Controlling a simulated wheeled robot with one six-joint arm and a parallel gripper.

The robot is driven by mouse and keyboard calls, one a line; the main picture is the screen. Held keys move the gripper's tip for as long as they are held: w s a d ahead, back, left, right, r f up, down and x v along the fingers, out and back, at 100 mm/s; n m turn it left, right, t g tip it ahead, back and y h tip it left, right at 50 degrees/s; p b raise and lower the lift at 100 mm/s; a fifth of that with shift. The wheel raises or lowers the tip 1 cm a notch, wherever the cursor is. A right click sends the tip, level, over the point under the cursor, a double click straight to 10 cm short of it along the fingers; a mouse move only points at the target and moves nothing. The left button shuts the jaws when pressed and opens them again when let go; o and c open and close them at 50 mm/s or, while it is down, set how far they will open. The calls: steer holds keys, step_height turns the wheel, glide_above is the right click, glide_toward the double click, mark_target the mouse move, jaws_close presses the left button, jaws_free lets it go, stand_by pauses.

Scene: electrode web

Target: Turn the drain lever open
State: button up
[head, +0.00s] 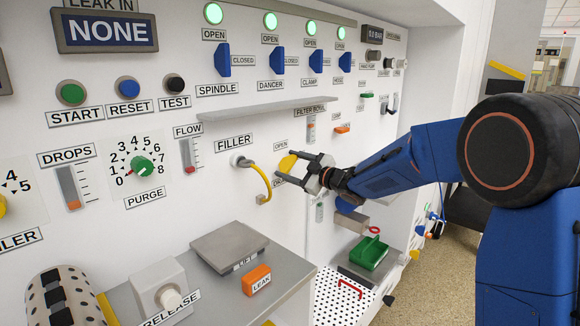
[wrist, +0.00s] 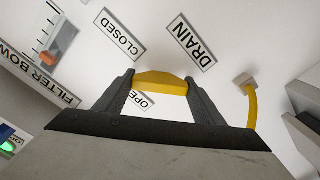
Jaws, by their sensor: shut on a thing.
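The yellow drain lever (head: 288,161) is on the white panel, right of the FILLER label. My gripper (head: 295,168) reaches in from the right with its fingers on either side of the lever. In the wrist view the lever (wrist: 162,82) spans the gap between my two dark fingertips (wrist: 160,84) and touches both. A CLOSED label (wrist: 120,34), a DRAIN label (wrist: 192,43) and a partly hidden OPEN label (wrist: 142,99) surround it. The lever's pivot and exact pointing direction are hard to tell.
A yellow hose (head: 260,180) bows out from the panel just left of my gripper. A grey shelf (head: 268,108) juts out above. A green tray (head: 369,253) stands lower right.

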steer(key=n, duration=0.5)
steer(key=shift+n, duration=0.3)
steer(key=n, duration=0.4)
steer(key=shift+f+n, duration=0.15)
steer(key=shift+n, duration=0.15)
steer(key=o, duration=1.1)
steer(key=shift+s, duration=0.1)
steer(key=shift+c, duration=0.2)
steer(key=v, duration=1.7)
steer(key=shift+s+d, duration=0.1)
steer(key=shift+d, duration=0.05)
